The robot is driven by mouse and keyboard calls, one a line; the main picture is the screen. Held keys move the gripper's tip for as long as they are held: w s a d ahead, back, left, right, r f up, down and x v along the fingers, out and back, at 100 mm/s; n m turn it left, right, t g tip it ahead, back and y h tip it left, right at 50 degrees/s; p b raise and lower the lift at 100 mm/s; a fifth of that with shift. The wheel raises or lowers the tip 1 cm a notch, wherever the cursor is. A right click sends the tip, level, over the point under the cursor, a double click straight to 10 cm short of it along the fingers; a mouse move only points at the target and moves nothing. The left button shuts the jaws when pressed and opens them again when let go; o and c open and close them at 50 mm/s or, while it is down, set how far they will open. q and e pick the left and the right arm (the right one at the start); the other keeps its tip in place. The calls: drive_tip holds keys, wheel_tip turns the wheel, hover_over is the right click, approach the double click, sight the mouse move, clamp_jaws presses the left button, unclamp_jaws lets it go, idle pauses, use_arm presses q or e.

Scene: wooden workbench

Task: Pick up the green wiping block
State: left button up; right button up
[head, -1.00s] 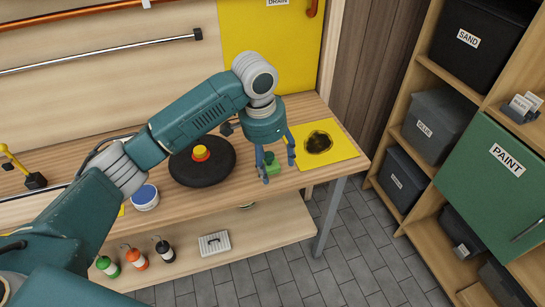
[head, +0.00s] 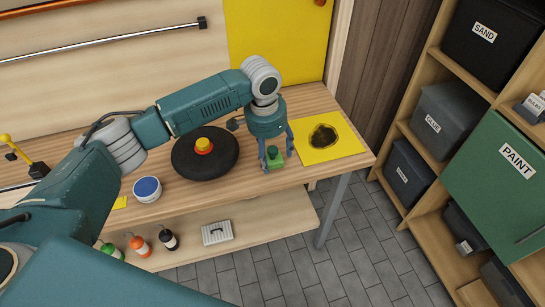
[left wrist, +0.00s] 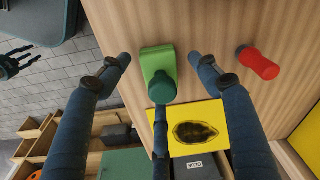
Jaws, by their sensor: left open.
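The green wiping block (head: 275,161), a flat base with a darker round knob, sits on the workbench (head: 215,185) near its front edge. My left gripper (head: 277,160) is over it from above, open, with its blue fingers on either side of the block. In the left wrist view the block (left wrist: 160,72) lies between the spread fingers of the left gripper (left wrist: 160,68), with gaps at both sides. I cannot tell whether the third finger touches the knob. A dark claw shape at the left edge of the wrist view looks like my right gripper (left wrist: 14,62); its opening is unclear.
A yellow sheet with a dark stain (head: 345,150) lies right of the block. A black disc with a red and yellow knob (head: 185,163) and a blue-lidded tub (head: 147,190) stand to the left. A red cylinder (left wrist: 258,62) shows in the wrist view. Shelving (head: 430,150) stands right.

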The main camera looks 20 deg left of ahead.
sight(273, 149)
use_arm(q)
drive_tip(key=shift+w+f, duration=0.1)
drive_tip(key=shift+f, duration=0.5)
drive_tip(key=c, duration=1.2)
drive_tip(key=shift+r, duration=0.15)
wheel_tip(273, 149, up, 20)
drive_tip(key=shift+f+b, duration=0.1)
drive_tip(key=shift+b, duration=0.55)
drive_tip(key=shift+o, duration=1.2)
drive_tip(key=shift+c, duration=0.6)
